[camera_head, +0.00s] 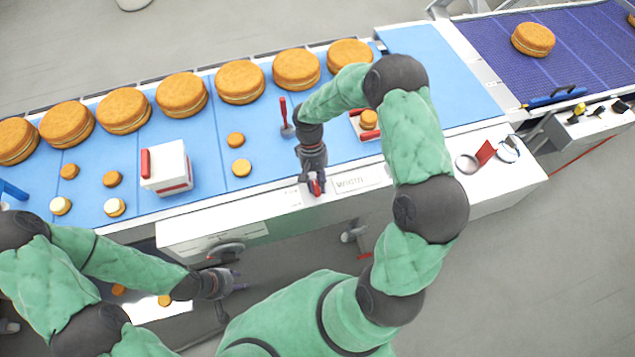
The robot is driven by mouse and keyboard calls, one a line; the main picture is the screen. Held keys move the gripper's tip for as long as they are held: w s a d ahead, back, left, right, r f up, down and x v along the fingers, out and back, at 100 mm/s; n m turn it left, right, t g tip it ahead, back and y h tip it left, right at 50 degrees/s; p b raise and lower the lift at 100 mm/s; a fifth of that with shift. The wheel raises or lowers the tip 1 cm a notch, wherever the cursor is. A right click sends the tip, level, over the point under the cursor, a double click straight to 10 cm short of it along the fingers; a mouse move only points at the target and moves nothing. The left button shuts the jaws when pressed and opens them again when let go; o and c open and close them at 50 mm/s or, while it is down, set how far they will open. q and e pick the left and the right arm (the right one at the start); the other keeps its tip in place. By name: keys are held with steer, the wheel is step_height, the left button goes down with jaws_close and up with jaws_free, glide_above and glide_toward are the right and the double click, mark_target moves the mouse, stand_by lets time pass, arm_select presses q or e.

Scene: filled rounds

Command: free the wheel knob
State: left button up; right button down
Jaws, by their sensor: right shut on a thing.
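A grey hand wheel (229,248) sits on the front of the white machine housing (185,232), left of centre. Its lower part is close to my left gripper and I cannot make out its knob clearly. My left gripper (240,281) is just below the wheel, with its fingers apart and nothing seen between them. My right gripper (317,188) is at the front edge of the belt, shut on a small red part (318,184). The fingers hide most of that part. A grey fitting (352,234) with a red piece below it shows on the front to the right.
Large filled rounds (240,82) line the far side of the blue belt (225,190); small ones lie nearer. A white box with a red handle (168,168) and an upright red-handled tool (286,120) stand on the belt. Cuffs (467,164) lie on the right ledge.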

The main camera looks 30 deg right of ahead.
stand_by(0.3)
steer(key=c, duration=0.9)
jaws_free()
steer(key=shift+c, duration=0.2)
steer(key=shift+r, duration=0.1)
steer(key=v, duration=1.2)
steer(key=shift+w, duration=0.15)
